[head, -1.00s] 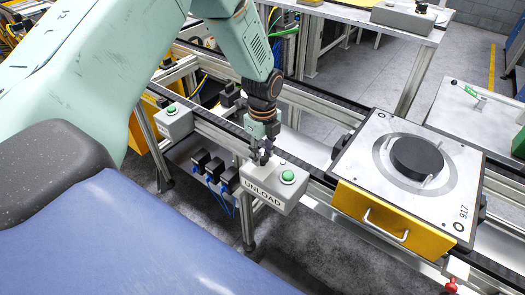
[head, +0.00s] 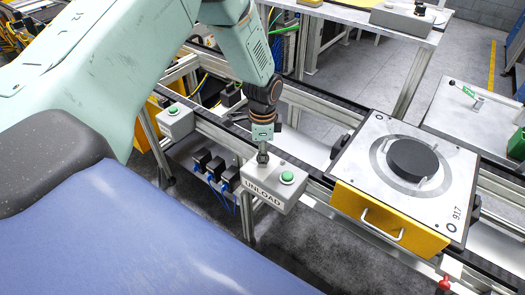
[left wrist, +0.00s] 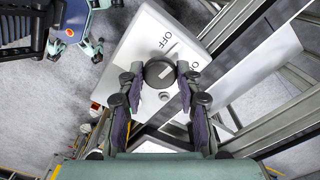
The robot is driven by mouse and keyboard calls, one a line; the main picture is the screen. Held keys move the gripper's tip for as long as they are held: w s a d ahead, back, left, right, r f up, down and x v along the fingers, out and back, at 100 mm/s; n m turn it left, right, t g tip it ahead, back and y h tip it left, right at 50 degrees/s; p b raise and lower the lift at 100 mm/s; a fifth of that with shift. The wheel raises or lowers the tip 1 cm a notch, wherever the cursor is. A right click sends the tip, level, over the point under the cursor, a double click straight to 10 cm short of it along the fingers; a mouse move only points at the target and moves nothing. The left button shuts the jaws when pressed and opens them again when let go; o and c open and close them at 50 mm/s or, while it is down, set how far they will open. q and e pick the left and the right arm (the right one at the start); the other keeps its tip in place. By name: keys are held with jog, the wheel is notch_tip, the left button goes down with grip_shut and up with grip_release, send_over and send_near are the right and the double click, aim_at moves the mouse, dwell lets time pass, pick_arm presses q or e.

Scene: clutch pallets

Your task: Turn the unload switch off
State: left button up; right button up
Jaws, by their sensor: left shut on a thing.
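The unload box (head: 268,196) is a pale grey box labelled UNLOAD, mounted on the near rail, with a green button (head: 287,177) on top. My left gripper (head: 262,158) points down onto the left part of its top. In the left wrist view, a dark round switch knob (left wrist: 160,73) stands on the white box face (left wrist: 140,47), with OFF and ON printed beside it. My left gripper's fingers (left wrist: 158,78) are shut on the knob from both sides. The knob has a pale slanted mark; I cannot tell which label it points at. My right gripper is not in view.
A similar box with a green button (head: 175,121) sits on the rail to the left. A yellow-fronted pallet (head: 390,224) carrying a black disc (head: 413,158) stands on the conveyor to the right. A blue surface fills the lower left.

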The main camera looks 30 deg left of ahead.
pick_arm(q)
jog(key=shift+w+r+n, duration=0.1)
jog(key=shift+w+n, duration=0.05)
jog(key=shift+n, duration=0.45)
jog(key=o, duration=1.2)
jog(key=shift+c, duration=0.2)
notch_tip(320, 180, up, 12)
dwell(0.3)
